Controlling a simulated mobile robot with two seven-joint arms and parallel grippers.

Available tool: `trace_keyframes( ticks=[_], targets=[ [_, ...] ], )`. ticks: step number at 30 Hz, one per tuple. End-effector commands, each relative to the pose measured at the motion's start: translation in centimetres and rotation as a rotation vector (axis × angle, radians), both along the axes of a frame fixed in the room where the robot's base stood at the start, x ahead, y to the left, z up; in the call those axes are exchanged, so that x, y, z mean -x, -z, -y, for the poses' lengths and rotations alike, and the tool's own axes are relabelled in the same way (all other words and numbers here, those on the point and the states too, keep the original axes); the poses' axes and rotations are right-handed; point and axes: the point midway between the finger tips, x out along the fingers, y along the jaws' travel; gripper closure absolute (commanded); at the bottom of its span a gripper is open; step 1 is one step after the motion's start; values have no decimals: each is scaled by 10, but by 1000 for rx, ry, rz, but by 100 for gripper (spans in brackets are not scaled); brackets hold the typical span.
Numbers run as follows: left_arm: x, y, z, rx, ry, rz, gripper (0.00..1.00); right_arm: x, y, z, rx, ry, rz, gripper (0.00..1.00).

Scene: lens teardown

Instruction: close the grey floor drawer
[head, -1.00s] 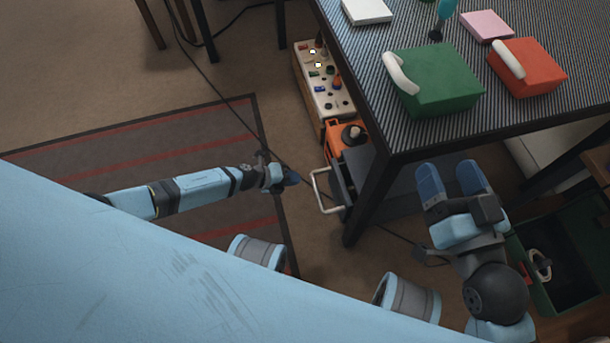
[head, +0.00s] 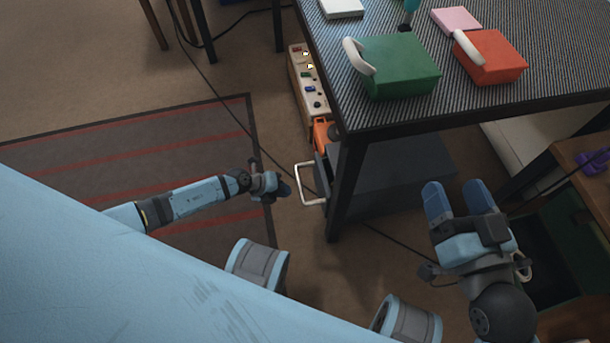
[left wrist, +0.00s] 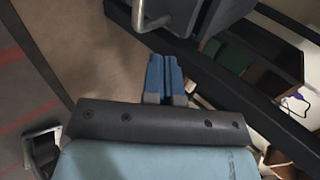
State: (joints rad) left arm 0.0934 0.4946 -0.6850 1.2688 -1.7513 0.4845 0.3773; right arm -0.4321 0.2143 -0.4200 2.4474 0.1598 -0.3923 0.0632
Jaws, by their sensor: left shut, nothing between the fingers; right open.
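The grey floor drawer (head: 321,172) is low under the striped table's left side, partly hidden behind a dark table leg. It sticks out to the left, and its pale bar handle (head: 298,188) faces my left gripper (head: 286,190). That gripper is shut and empty, just left of the handle, with a small gap showing. In the left wrist view the shut blue fingers (left wrist: 166,76) point toward the drawer (left wrist: 192,18) and handle (left wrist: 148,24) at the top, apart from both. My right gripper (head: 457,192) is open and empty, right of the table leg.
An orange object (head: 322,134) and a power strip-like panel (head: 307,82) sit behind the drawer. Green (head: 402,68) and red (head: 490,58) boxes stand on the table (head: 450,105). A striped rug (head: 140,150) lies left. A dark cable crosses the floor.

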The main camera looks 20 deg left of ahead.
Motion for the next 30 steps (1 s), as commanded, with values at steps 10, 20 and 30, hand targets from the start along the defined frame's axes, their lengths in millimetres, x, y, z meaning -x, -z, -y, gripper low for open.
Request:
trace_keyframes(
  ticks=[10, 20, 30],
  targets=[
    [-29, 54, 44, 3, 1, 2, 100, -7, 45, 0, 102, -38, -41, 33],
    [-55, 65, 82, 2, 2, 2, 100, -20, 37, 9, 196, -20, 120, 33],
    [-60, 62, 89, 1, 1, 0, 100, -22, 34, 10, 213, -16, 147, 33]
  ],
)
